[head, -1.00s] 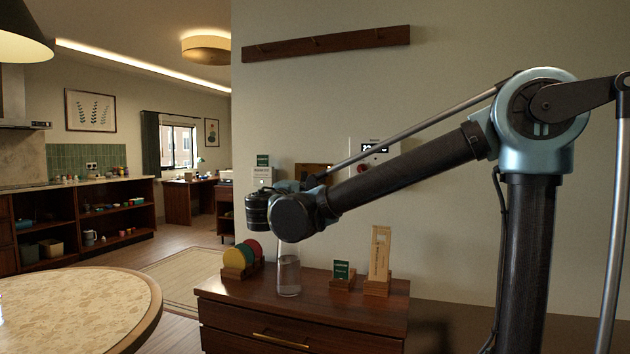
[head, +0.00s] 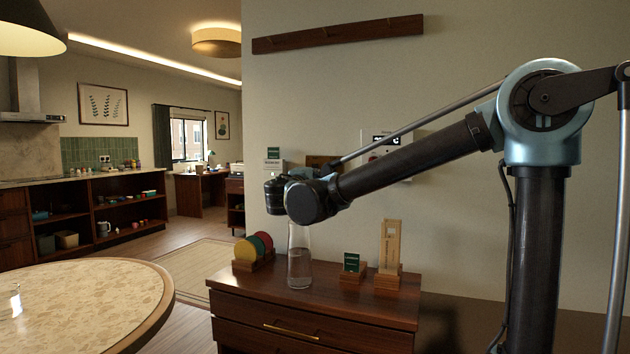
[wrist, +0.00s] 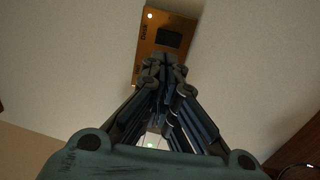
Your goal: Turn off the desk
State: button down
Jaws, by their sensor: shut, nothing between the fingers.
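A brass wall plate (wrist: 166,42) with a dark rocker or inset is ahead of my gripper in the wrist view. The plate (head: 318,161) also shows in the head view, partly hidden behind my arm. My gripper (wrist: 165,66) is shut and empty. Its fingertips overlap the plate's lower part in the wrist view; I cannot tell whether they touch it. In the head view the fingers are hidden behind my wrist. A wooden desk (head: 196,192) stands far back by the window.
A wooden chest (head: 315,318) stands below the plate. On it are a clear glass carafe (head: 299,262), coloured discs in a rack (head: 252,248) and small sign holders (head: 389,258). A white wall panel with a display (head: 385,141) is right of the plate. A round table (head: 85,300) is at left.

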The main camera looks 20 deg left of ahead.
jog(key=w, duration=0.8)
jog(key=shift+d+r, duration=0.3)
jog(key=shift+r, duration=0.15)
